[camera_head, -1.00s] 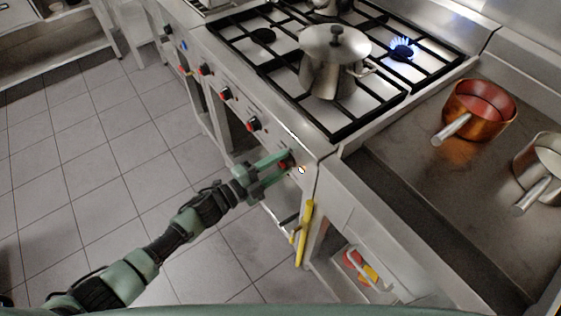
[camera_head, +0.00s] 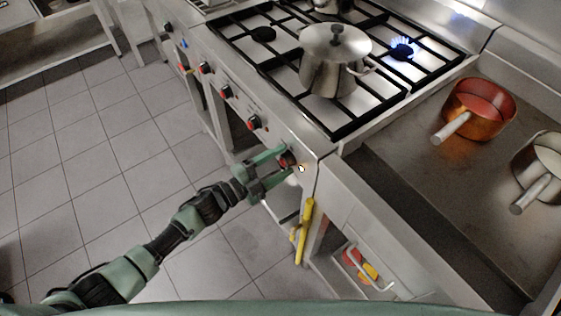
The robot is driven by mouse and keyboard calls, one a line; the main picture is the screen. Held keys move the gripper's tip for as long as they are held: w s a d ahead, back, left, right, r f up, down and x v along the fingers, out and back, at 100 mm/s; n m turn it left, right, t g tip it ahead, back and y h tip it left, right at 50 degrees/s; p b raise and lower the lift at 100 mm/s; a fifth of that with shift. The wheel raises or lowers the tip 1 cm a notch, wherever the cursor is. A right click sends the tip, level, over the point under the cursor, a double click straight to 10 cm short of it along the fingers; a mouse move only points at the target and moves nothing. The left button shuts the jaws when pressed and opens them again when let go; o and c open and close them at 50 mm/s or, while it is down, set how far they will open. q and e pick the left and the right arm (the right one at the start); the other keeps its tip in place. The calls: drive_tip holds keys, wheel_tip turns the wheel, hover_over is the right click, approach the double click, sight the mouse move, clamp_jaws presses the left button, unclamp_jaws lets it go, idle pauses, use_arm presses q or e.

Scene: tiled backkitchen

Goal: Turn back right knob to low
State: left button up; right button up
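The stove's front panel carries several black-and-red knobs. The nearest knob (camera_head: 286,159) sits at the right end of the panel and is partly hidden by my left gripper (camera_head: 281,161). The gripper's two green fingers are apart, one on each side of this knob. I cannot tell whether they touch it, and its setting is too small to read. The back right burner (camera_head: 403,49) has a blue flame. My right gripper does not show.
A metal pot (camera_head: 333,65) stands on the front right of the stove grate. A copper pan (camera_head: 479,108) and a steel pan (camera_head: 541,160) stand on the right counter. A yellow handle (camera_head: 304,230) hangs below the panel. The tiled floor is open at left.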

use_arm(q)
drive_tip(key=v, duration=0.7)
drive_tip(key=shift+s+a+b, duration=0.25)
drive_tip(key=shift+a+b, duration=0.05)
drive_tip(key=shift+b, duration=0.1)
idle(0.3)
drive_tip(key=s+a+f+n+t+y, duration=0.1)
drive_tip(key=a+f+n+y, duration=0.35)
drive_tip(key=f, duration=0.55)
drive_tip(key=s+a+f+n+y, duration=0.1)
drive_tip(key=a+f+n+y, duration=0.4)
drive_tip(key=f, duration=0.5)
drive_tip(key=s+a+f+n+g+y, duration=0.2)
drive_tip(key=s+a+f+n, duration=0.4)
drive_tip(key=f, duration=0.4)
drive_tip(key=s+f+n+g+y, duration=0.1)
drive_tip(key=s+f+g, duration=0.2)
drive_tip(key=s, duration=0.8)
drive_tip(key=s+a+f+n+g+y, duration=0.1)
drive_tip(key=s+f+n+g, duration=0.1)
drive_tip(key=s+f, duration=0.4)
drive_tip(key=s+f+n+g+y, duration=0.1)
drive_tip(key=s+f+n+g, duration=0.1)
drive_tip(key=s, duration=1.4)
wheel_tip(320, 180, down, 3)
drive_tip(key=shift+a+r+g, duration=0.1)
drive_tip(key=shift+a+g, duration=0.2)
drive_tip(key=shift+g, duration=0.5)
